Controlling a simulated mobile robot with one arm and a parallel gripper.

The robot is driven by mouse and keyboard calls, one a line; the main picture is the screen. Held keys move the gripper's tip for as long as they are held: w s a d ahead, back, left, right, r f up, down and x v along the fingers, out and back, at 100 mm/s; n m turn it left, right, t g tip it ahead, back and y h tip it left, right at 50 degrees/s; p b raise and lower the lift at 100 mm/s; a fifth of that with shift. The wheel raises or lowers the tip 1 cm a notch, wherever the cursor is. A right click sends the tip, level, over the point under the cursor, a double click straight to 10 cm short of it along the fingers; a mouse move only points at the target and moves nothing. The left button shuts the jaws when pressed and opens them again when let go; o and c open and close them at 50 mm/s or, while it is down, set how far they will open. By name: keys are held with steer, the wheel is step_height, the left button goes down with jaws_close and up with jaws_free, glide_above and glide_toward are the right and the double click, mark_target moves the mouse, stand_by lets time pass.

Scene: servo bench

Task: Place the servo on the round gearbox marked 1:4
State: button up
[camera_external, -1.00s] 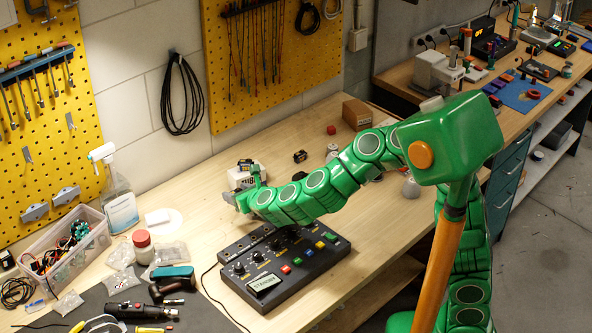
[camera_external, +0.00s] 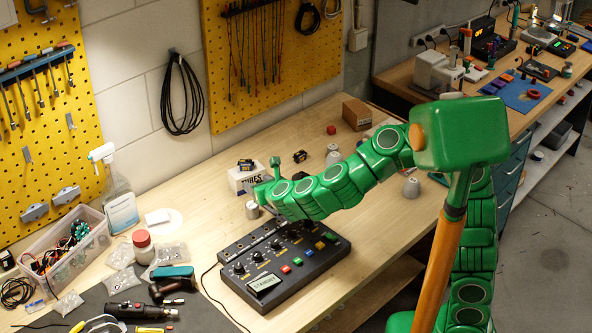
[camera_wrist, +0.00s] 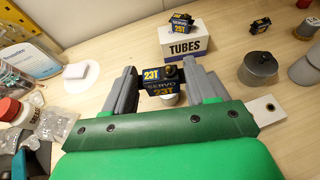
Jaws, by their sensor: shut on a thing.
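My gripper (camera_wrist: 172,88) is shut on a black servo (camera_wrist: 164,80) marked 23T, held between its two grey fingers. Part of a pale round thing (camera_wrist: 169,100) shows below the servo; I cannot tell whether they touch. Other grey gearboxes stand to the right, one (camera_external: 411,187) beyond my arm and one (camera_wrist: 258,68) in the wrist view.
A white TUBES box (camera_wrist: 184,45) stands beyond my gripper with a 25T servo (camera_wrist: 180,22) on top. Another servo (camera_external: 300,156) lies to its right. A black control box (camera_external: 284,262) is below my arm. Bottles and bags lie at the left.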

steer(key=w+d+r+m+t+h, duration=0.1)
steer(key=w+d+m+t+h, duration=0.1)
steer(key=w+d+m+h, duration=1)
steer(key=w+d+r+m+g+h, duration=0.2)
steer(key=w+d, duration=0.3)
steer(key=d, duration=0.2)
steer(key=w+d+r+m+g+h, duration=0.1)
steer(key=w+d+r+g+h, duration=0.15)
steer(key=w+d, duration=0.4)
glide_above(330, 149)
steer(key=shift+t, duration=0.25)
steer(key=shift+s+d+f, duration=0.1)
steer(key=shift+f, duration=4.8)
steer(key=shift+f, duration=0.1)
steer(key=shift+f, duration=0.15)
steer(key=shift+w+f, duration=0.3)
steer(key=shift+f, duration=1.35)
